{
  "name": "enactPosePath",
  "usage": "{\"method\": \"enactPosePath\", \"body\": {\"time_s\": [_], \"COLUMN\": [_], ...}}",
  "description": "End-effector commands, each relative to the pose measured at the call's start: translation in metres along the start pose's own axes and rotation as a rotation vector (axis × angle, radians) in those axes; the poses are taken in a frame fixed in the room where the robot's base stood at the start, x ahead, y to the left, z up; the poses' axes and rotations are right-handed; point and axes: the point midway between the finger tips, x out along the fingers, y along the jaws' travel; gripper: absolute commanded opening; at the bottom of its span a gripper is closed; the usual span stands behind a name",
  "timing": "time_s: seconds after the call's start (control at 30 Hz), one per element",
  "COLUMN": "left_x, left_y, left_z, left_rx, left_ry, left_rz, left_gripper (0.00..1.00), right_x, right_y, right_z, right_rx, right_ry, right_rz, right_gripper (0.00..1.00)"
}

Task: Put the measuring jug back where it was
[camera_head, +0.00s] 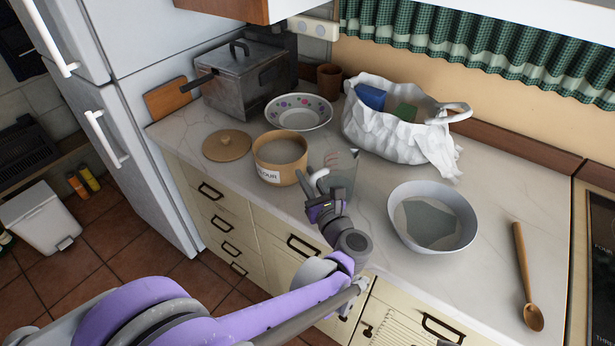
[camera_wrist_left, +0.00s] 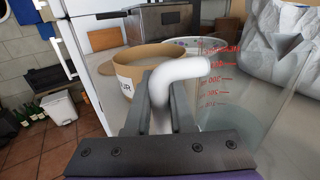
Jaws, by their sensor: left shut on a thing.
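The measuring jug (camera_head: 345,172) is clear, with red marks and a white handle. It is upright at the counter, right of the flour tub; I cannot tell whether its base touches the counter. My left gripper (camera_head: 318,189) is shut on its handle. In the left wrist view, the handle (camera_wrist_left: 183,72) is between the gripper's fingers (camera_wrist_left: 163,100), and the clear wall with red marks (camera_wrist_left: 240,100) is to the right. The gripper partly hides the jug in the head view. My right gripper is not in view.
The flour tub (camera_head: 268,160) is just left of the jug, with a wooden lid (camera_head: 227,145) beyond. A patterned bowl (camera_head: 299,108) and white bag (camera_head: 375,140) stand behind. A grey bowl (camera_head: 468,217) and wooden spoon (camera_head: 523,265) are right. Bare counter (camera_head: 375,210) lies between jug and grey bowl.

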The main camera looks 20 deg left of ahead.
Motion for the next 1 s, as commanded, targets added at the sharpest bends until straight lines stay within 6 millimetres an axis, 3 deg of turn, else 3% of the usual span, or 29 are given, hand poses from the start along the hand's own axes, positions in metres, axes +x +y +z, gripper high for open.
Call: {"method": "enactPosePath", "body": {"time_s": [0.17, 0.2, 0.33, 0.7, 0.87, 1.0], "left_x": [0.0, 0.0, 0.0, 0.0, -0.024, -0.056], "left_y": [0.0, 0.0, 0.0, 0.0, -0.001, -0.001], "left_z": [-0.004, -0.003, -0.003, 0.002, 0.0, 0.0], "left_rx": [0.0, 0.0, 0.0, 0.0, 0.0, 0.0], "left_ry": [0.0, 0.0, 0.0, 0.0, 0.0, 0.001], "left_rz": [0.0, 0.0, 0.0, 0.0, -0.004, -0.006], "left_gripper": [0.0, 0.27, 0.5, 0.52, 0.52, 0.52], "right_x": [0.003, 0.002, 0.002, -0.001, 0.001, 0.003], "right_y": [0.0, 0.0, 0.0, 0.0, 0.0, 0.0], "right_z": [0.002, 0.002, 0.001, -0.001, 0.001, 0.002], "right_rx": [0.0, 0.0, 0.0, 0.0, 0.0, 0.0], "right_ry": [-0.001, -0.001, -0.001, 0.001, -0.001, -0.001], "right_rz": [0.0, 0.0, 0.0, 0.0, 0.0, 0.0], "right_gripper": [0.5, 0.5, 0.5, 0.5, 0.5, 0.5]}}
